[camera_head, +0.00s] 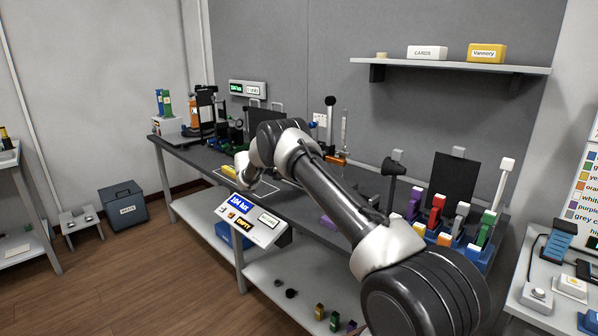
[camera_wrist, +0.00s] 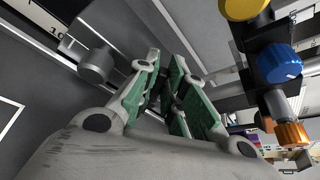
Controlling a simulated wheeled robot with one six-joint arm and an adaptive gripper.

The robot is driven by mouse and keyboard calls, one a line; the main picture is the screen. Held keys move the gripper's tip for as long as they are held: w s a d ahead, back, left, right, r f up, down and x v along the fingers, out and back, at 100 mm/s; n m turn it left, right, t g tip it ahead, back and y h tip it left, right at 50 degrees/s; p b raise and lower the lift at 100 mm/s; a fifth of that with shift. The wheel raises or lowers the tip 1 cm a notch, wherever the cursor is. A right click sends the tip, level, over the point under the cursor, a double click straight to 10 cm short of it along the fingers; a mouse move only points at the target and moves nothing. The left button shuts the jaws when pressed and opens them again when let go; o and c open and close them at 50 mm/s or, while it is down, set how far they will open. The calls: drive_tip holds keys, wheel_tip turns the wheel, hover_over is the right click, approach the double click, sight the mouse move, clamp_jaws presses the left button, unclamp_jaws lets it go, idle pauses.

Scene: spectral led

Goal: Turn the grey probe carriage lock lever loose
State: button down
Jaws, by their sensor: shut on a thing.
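My gripper (camera_wrist: 167,66) shows in the wrist view with its green-padded fingers drawn close together. They are shut on a narrow dark grey piece, which fits the grey probe carriage lock lever; the fingers hide most of it, so its angle cannot be told. In the head view, my arm reaches over the bench to its far part, and the fingers and the lever cannot be made out there.
In the wrist view, a grey cylinder (camera_wrist: 97,65) is left of the fingers. A blue knob (camera_wrist: 281,63), a yellow knob (camera_wrist: 243,8) and an orange knob (camera_wrist: 292,134) are close on the right. A tilted display panel (camera_head: 254,221) is at the bench's front edge.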

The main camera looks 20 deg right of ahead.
drive_tip(key=c, duration=1.5)
unclamp_jaws()
drive_tip(key=v, duration=1.2)
